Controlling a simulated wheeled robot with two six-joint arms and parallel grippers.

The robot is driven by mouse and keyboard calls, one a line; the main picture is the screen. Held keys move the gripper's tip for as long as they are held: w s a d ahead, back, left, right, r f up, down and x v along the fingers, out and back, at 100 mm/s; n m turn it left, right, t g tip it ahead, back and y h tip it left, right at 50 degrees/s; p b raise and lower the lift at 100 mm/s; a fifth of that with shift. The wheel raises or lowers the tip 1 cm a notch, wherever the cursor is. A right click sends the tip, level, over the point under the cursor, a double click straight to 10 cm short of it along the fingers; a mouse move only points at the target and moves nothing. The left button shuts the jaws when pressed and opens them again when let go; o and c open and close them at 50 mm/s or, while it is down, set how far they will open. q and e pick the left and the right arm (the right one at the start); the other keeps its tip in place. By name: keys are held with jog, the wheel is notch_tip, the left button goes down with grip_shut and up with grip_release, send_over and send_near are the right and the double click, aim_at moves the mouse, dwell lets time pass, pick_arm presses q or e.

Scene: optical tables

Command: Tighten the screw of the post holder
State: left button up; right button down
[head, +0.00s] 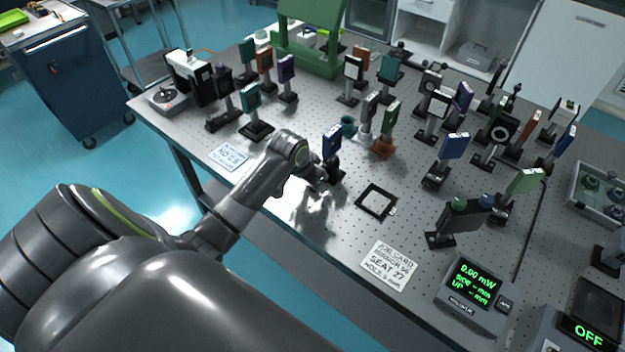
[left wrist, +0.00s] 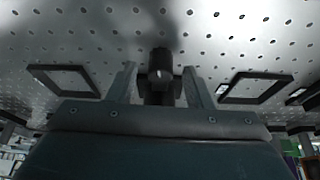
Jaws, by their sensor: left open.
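A post holder (head: 334,169) stands on the perforated optical table (head: 300,217), carrying a blue square mount (head: 332,141). My left gripper (head: 322,186) is low over the table, right beside the holder's lower part. In the left wrist view, my left gripper (left wrist: 159,70) is open, with one finger on each side of a dark upright part (left wrist: 160,88), apparently the post holder. A small pale spot on this part faces the camera; I cannot tell if it is the screw. Gaps show between the fingers and the part. My right gripper is not in view.
A black square frame (head: 361,200) lies on the table to the right of the gripper. Printed cards (head: 389,266) lie on the table. Many mounted optics crowd the table behind, and a power meter (head: 474,296) stands at front right. The near table edge runs below my arm.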

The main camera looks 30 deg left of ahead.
pick_arm(q)
jog(key=shift+f, duration=0.1)
jog(key=shift+c, duration=0.4)
jog(key=c, duration=0.9)
jog(key=shift+r+n+p, duration=0.2)
jog(key=shift+n+p, duration=0.2)
jog(key=shift+p, duration=0.45)
jog(key=shift+f+n+y+p, duration=0.1)
jog(key=shift+n+y+p, duration=0.2)
jog(key=shift+n+p, duration=0.1)
jog(key=shift+f, duration=0.1)
jog(key=o, duration=1)
